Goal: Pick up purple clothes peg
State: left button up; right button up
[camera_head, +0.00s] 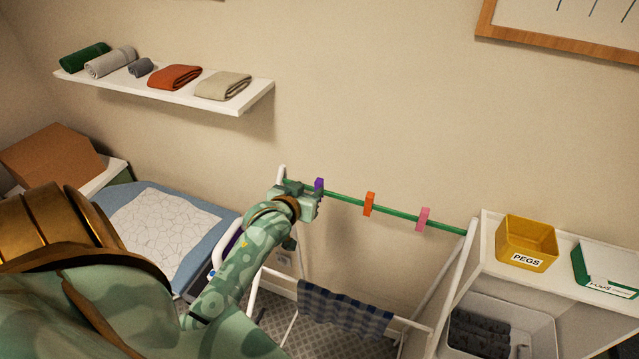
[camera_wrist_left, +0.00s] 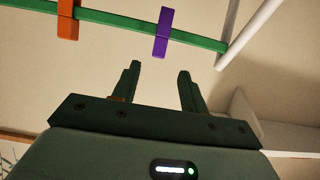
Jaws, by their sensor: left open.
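The purple clothes peg (camera_head: 319,186) sits on the green rail (camera_head: 345,199) of the drying rack, near the rail's left end in the head view. In the left wrist view the purple peg (camera_wrist_left: 163,32) hangs across the rail, just beyond the fingertips and roughly in line with the gap between them. My left gripper (camera_wrist_left: 160,72) is open and empty, with its two fingers apart and not touching the peg. In the head view the left gripper (camera_head: 307,200) is beside the peg and partly covers the rail there. My right gripper is not in view.
An orange peg (camera_head: 369,204) and a pink peg (camera_head: 423,219) sit further right on the rail. A checked cloth (camera_head: 343,312) hangs lower on the rack. A yellow pegs box (camera_head: 526,242) stands on the white unit at right. A wall shelf (camera_head: 190,97) holds folded cloths.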

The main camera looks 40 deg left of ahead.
aim_at(318, 182)
pick_arm(q)
jog(key=x, duration=0.2)
jog(key=shift+w+a+f, duration=0.1)
jog(key=shift+w+f, duration=0.05)
jog(key=shift+w, duration=0.4)
jog(key=p+x, duration=0.1)
jog(key=x, duration=0.3)
jog(key=shift+w, duration=0.15)
jog(key=shift+w+a+f, duration=0.1)
jog(key=shift+w+f, duration=0.15)
jog(key=shift+w, duration=0.1)
jog(key=shift+s, duration=0.1)
jog(key=shift+c, duration=0.6)
grip_shut()
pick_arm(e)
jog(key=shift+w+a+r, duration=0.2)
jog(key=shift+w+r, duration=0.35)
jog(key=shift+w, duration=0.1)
